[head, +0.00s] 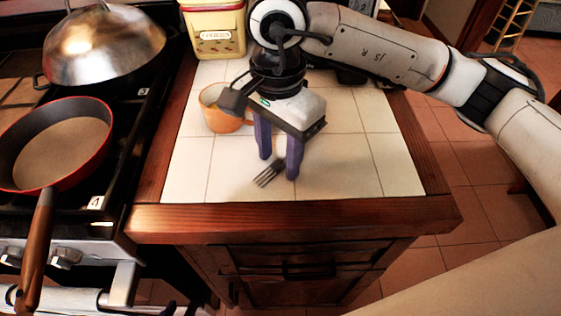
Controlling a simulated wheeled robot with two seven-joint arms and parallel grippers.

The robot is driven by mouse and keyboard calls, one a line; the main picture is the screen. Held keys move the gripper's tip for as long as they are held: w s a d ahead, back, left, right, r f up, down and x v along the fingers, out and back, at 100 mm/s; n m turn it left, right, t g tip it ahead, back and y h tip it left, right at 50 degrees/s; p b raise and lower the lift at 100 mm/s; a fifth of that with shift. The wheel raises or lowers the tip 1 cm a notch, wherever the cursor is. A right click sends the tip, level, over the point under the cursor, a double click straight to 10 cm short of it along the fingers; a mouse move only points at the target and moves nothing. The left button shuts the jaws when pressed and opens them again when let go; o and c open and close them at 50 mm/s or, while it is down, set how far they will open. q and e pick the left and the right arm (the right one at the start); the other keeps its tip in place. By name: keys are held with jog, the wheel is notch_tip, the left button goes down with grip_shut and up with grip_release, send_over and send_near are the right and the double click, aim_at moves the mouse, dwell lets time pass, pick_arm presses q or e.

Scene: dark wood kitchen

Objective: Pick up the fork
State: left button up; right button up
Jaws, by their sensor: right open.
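The fork (268,175) lies on the cream tiled countertop (350,180) near its front edge. Its tines point toward the lower left, and its handle runs up between the fingers of my right gripper. My right gripper (279,168) points down over the fork, with its two purple fingers apart on either side of the handle. The far part of the handle is hidden behind the gripper. I cannot tell whether the fingertips touch the tiles. My left gripper is not in view.
An orange cup (222,115) stands just left of my right gripper. A yellow cookie tin (216,30) stands at the back. The stove on the left holds a red-rimmed pan (60,145) and a metal dome lid (103,45). The counter's front right is clear.

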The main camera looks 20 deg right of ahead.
grip_shut()
